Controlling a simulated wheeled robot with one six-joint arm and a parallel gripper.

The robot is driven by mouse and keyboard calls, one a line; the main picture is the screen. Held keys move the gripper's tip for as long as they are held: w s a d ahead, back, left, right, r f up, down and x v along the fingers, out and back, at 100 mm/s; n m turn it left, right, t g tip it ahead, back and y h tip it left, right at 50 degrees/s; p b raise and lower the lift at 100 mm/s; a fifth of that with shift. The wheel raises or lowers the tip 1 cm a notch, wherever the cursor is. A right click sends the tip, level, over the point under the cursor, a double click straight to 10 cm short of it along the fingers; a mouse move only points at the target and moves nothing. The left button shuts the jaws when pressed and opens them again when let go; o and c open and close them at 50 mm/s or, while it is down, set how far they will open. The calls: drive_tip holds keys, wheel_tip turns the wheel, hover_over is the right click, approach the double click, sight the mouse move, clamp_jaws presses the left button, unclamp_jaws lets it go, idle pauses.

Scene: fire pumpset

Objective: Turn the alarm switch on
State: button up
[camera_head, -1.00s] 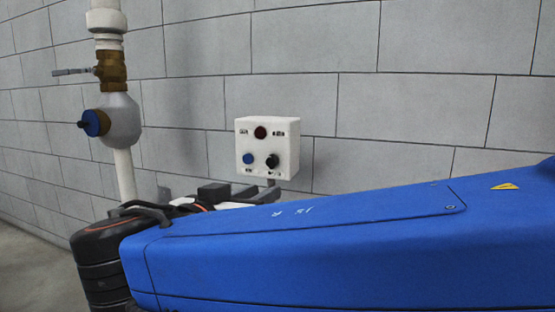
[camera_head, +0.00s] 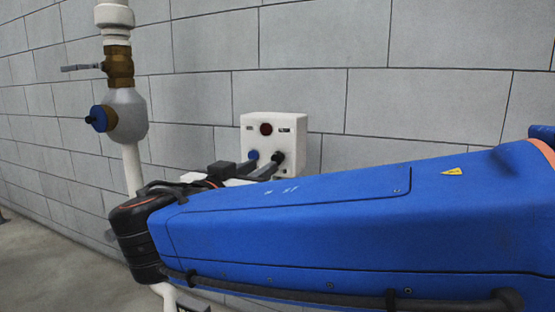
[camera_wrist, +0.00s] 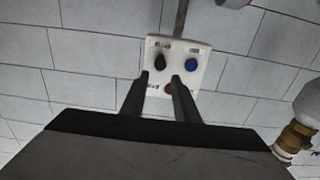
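The white control box (camera_head: 306,152) is on the wall, with a dark red lamp (camera_head: 265,129) on top and a blue button (camera_head: 252,155) and a black knob below. The labels are too small to read. The wrist view shows the box upside down, with the black knob (camera_wrist: 160,62) beside the blue button (camera_wrist: 192,63). My gripper (camera_wrist: 161,77) is open, its two fingers apart and empty. The knob appears between and just beyond the fingertips; I cannot tell if they touch it. In the head view the fingers partly cover the knob.
A vertical white pipe (camera_head: 131,165) with a brass valve (camera_head: 118,67) and a grey round fitting (camera_head: 128,115) stands left of the box. The grey block wall (camera_head: 420,100) is close behind. My blue arm fills the lower right.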

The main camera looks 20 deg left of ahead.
sight(276, 158)
drive_tip(key=w, duration=0.8)
drive_tip(key=shift+w+d, duration=0.15)
drive_tip(key=shift+d, duration=0.2)
clamp_jaws()
